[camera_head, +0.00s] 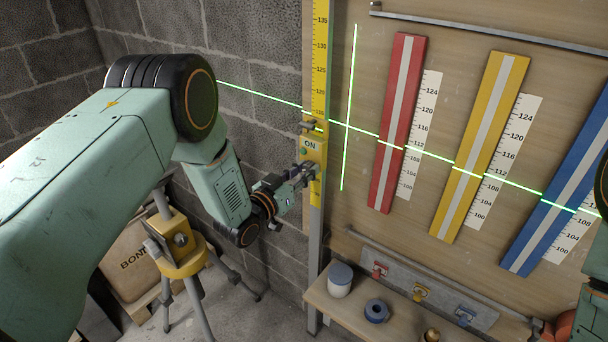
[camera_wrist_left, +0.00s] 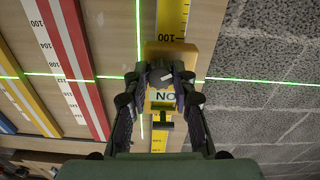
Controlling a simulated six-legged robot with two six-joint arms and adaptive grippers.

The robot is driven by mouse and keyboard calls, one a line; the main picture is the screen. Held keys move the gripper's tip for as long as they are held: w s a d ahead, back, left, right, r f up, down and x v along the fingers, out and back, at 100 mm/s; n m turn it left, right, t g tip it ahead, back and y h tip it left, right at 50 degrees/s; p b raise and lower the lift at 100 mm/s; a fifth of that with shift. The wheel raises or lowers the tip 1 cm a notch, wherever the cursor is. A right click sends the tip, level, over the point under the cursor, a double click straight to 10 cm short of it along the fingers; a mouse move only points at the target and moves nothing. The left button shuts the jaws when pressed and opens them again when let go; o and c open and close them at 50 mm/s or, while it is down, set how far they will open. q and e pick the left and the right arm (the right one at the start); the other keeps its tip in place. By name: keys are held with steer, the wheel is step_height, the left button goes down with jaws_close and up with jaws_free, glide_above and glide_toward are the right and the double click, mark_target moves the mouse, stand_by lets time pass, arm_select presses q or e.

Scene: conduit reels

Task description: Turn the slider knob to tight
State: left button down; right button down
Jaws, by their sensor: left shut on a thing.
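The yellow slider (camera_head: 316,155) with its "ON" label sits on the upright yellow measuring staff (camera_head: 320,60). My left gripper (camera_head: 309,171) is at the lower part of the slider, with its fingers closed on the knob there. In the left wrist view, the fingertips (camera_wrist_left: 161,76) meet in front of the slider (camera_wrist_left: 187,53), and the label shows upside down. The fingers hide most of the knob, and I cannot read a tight or loose mark. My right gripper is out of view; only parts of my right arm show at the right edge.
Red (camera_head: 403,120), yellow (camera_head: 480,150) and blue (camera_head: 560,200) striped bars with scales lean across the wooden board. Green laser lines cross it. A shelf (camera_head: 350,308) below holds a lidded jar (camera_head: 340,282) and a blue ring (camera_head: 376,310). A yellow-headed tripod (camera_head: 178,245) stands below my left arm.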

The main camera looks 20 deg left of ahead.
arm_select(q)
steer(key=m+b, duration=0.1)
steer(key=m, duration=0.4)
steer(key=shift+r+m, duration=0.1)
steer(key=shift+m, duration=0.2)
steer(key=m+b, duration=0.2)
steer(key=m, duration=0.4)
steer(key=m+b, duration=0.1)
steer(key=m, duration=0.4)
steer(key=shift+m, duration=0.4)
steer(key=m+b, duration=0.1)
steer(key=m, duration=0.4)
steer(key=shift+m, duration=0.4)
steer(key=c, duration=1.1)
jaws_free()
